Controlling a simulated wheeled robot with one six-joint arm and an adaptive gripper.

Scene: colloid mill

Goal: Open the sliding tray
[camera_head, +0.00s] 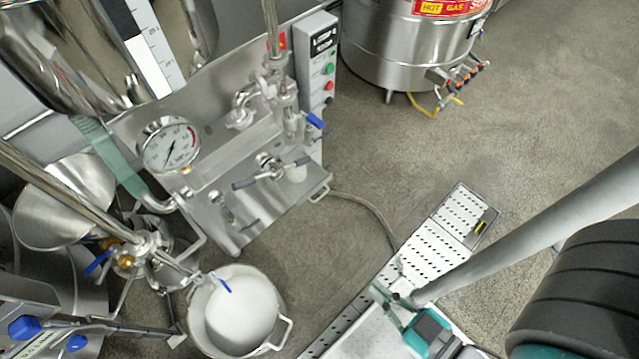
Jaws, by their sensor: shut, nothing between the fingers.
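A flat stainless steel shelf (245,231) sits low at the front of the mill, under the gauge panel. It may be the sliding tray; I cannot tell for sure, nor how far it is pulled out. A small wire handle (319,193) shows near its right end. A black-gripped lever (270,173) and pipe fittings stand above it and hide part of it.
A round pressure gauge (169,144) and a control box (317,75) with buttons are on the mill. A steel kettle (410,47) stands at the back. Bare floor (540,110) lies to the right.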

